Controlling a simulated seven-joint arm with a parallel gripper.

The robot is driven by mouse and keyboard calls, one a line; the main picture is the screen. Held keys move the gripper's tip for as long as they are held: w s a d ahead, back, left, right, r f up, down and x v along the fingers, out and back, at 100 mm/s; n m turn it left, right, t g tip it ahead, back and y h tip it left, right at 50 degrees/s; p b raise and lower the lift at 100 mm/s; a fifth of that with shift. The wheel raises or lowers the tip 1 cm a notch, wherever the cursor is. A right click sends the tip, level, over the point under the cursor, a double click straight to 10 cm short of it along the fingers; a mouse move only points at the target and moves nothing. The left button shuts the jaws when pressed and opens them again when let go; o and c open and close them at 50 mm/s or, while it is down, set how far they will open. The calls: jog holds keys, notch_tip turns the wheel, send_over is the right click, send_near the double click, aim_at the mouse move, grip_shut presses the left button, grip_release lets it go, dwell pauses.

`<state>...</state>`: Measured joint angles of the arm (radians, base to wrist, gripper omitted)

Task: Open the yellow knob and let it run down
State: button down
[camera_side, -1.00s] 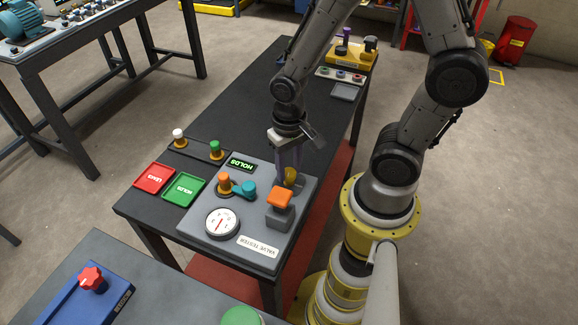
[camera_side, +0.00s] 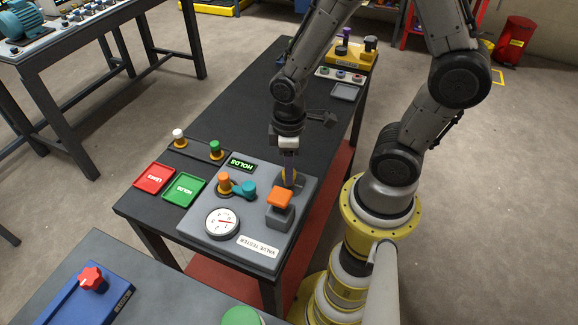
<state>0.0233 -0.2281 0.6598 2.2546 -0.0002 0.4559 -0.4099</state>
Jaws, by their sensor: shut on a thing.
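The yellow knob (camera_side: 284,176) sits at the back right of the grey valve tester (camera_side: 255,229), mostly hidden by my fingers. My gripper (camera_side: 289,176) points down from above and is shut on the yellow knob. An orange block-shaped button (camera_side: 280,197) stands just in front of it. A round gauge (camera_side: 222,223) with a red needle is at the tester's front left.
A red tray (camera_side: 154,178) and a green tray (camera_side: 183,189) lie left of the tester.

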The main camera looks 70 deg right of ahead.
jog(key=shift+n, duration=2.3)
jog(key=shift+c, duration=2.2)
grip_release()
notch_tip(320, 180, up, 14)
